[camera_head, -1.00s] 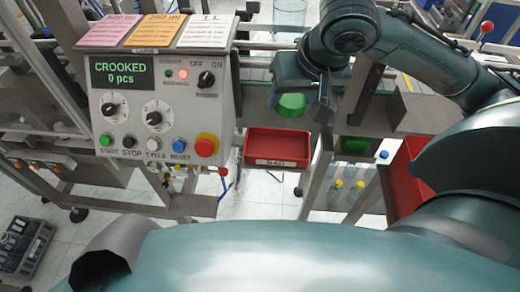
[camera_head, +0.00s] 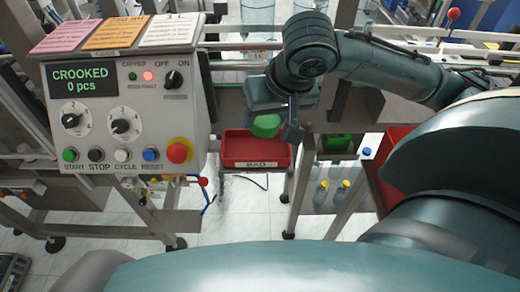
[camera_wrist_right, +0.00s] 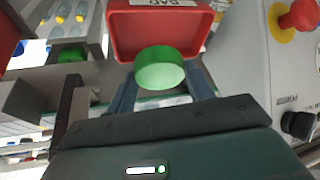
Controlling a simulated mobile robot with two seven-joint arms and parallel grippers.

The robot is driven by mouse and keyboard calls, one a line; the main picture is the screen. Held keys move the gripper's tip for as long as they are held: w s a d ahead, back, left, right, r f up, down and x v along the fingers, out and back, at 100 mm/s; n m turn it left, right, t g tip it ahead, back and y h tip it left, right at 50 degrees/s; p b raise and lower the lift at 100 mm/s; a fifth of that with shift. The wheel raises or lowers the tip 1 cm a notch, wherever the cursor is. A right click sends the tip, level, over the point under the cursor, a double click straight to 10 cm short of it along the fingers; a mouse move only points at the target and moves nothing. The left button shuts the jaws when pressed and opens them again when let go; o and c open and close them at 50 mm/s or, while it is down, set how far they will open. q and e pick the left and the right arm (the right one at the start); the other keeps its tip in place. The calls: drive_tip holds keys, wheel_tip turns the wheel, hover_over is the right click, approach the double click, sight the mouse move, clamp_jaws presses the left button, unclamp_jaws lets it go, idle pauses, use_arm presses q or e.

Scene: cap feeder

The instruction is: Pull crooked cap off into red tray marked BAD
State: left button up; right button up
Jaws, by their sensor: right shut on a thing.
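My right gripper (camera_head: 268,118) is shut on a green cap (camera_head: 265,127), which hangs at its fingertips. In the right wrist view the round green cap (camera_wrist_right: 160,70) sits between the two fingers. The red tray (camera_head: 256,165) marked BAD is just in front of and below the cap in the head view. In the wrist view the cap overlaps the edge of the red tray (camera_wrist_right: 125,30). The tray looks empty where it shows. Whether the cap is fully over the tray I cannot tell. My left gripper is not in view.
A control panel (camera_head: 125,95) stands left of the tray, with a display reading CROOKED 0 pcs and a red emergency button (camera_head: 179,151). Clear bottles stand behind on the line.

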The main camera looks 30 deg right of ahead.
drive_tip(key=o, duration=1)
drive_tip(key=shift+o, duration=0.2)
drive_tip(key=v, duration=1.3)
drive_tip(key=shift+p, duration=0.3)
drive_tip(key=shift+r, duration=0.1)
